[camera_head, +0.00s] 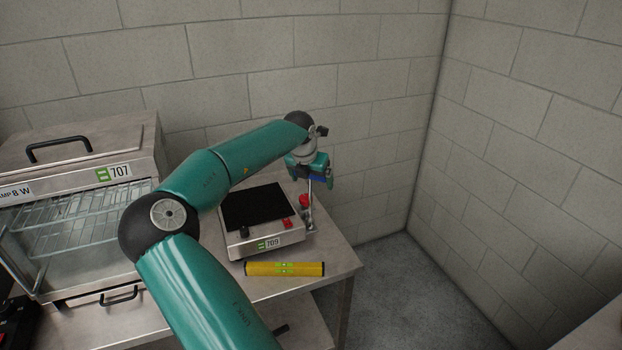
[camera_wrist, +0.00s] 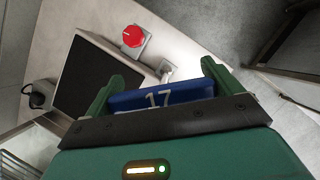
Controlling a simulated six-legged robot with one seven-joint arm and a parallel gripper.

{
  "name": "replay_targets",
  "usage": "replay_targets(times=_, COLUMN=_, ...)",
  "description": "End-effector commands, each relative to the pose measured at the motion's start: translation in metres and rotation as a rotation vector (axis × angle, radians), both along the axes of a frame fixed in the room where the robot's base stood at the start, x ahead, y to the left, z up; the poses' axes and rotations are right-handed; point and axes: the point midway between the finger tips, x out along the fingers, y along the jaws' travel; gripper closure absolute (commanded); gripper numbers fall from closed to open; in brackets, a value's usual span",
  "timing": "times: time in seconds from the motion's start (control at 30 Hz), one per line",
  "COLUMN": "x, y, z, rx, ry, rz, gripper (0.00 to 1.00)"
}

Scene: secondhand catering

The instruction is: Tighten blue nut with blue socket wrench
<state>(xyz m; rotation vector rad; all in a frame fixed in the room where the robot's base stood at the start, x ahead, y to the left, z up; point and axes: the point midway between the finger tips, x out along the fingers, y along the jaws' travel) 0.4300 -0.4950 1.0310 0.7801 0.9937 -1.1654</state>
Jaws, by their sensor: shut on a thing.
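My gripper (camera_head: 318,176) is above the right end of the metal table. In the wrist view, my gripper (camera_wrist: 161,76) is shut on the blue socket wrench (camera_wrist: 160,97), whose blue handle is marked 17 and lies between the two green fingers. In the head view the blue of the wrench (camera_head: 318,179) shows under my gripper, and a grey shaft runs down beside a red knob. I see no blue nut in either view; the wrench's lower end is hard to make out, so I cannot tell if it touches anything.
A hot plate (camera_head: 255,206) marked 709, with a black top, stands on the table (camera_head: 330,262). The red knob (camera_wrist: 132,36) sits on a grey fitting beside it. A yellow bar (camera_head: 284,269) lies in front. A glass-fronted cabinet (camera_head: 100,165) marked 707 stands left. Block walls are close behind.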

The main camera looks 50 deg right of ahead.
Motion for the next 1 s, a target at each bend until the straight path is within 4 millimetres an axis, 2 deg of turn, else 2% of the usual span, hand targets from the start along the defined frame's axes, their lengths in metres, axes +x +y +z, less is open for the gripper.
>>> replay_targets(times=0.47, x=-0.001, y=0.0, z=0.003, rx=-0.004, ry=0.0, rz=-0.012, gripper=0.46)
replay_targets(times=1.0, x=0.0, y=-0.001, z=0.027, rx=-0.006, ry=-0.002, rz=-0.011, gripper=0.46)
